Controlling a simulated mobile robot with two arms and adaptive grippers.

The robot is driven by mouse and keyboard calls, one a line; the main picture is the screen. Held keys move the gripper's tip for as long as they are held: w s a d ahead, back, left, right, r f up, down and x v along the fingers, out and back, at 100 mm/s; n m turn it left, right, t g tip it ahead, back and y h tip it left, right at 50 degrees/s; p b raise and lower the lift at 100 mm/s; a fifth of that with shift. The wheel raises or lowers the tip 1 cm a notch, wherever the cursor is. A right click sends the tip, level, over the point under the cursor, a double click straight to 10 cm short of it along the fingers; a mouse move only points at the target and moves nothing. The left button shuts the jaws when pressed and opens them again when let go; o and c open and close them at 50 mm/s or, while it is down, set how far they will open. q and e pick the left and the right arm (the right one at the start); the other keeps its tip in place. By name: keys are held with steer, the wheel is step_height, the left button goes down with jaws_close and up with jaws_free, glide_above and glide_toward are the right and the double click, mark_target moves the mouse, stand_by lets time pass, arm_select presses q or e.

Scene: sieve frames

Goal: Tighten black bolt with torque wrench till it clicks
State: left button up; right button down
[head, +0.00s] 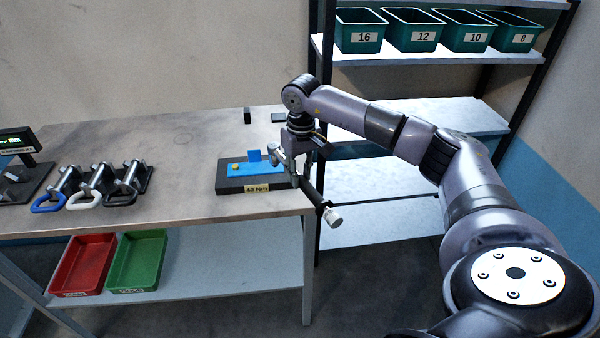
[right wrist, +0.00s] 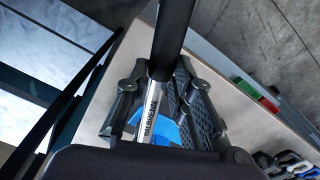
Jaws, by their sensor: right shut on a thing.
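The torque wrench (head: 314,197) has a black handle with a silver end knob. Its handle sticks out past the front right of the table. My right gripper (head: 291,160) is shut on the wrench near the right end of the fixture. In the right wrist view, the wrench's silver shaft (right wrist: 149,108) runs between the fingers of my right gripper (right wrist: 158,112). The fixture is a blue block (head: 250,167) on a black base (head: 230,188) labelled 40 Nm. A yellow bolt head (head: 236,167) shows on the blue block. The black bolt cannot be made out. My left gripper is out of view.
Shackles with blue, white and black bows (head: 90,190) lie left on the table (head: 180,165). A digital display (head: 15,142) stands at far left. Red (head: 82,265) and green (head: 137,260) trays sit on the lower shelf. Numbered bins (head: 412,32) fill the rack behind.

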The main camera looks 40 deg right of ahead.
steer(key=shift+f+b, duration=0.5)
steer(key=shift+f, duration=0.15)
stand_by(0.3)
steer(key=c, duration=2)
jaws_free()
jaws_close()
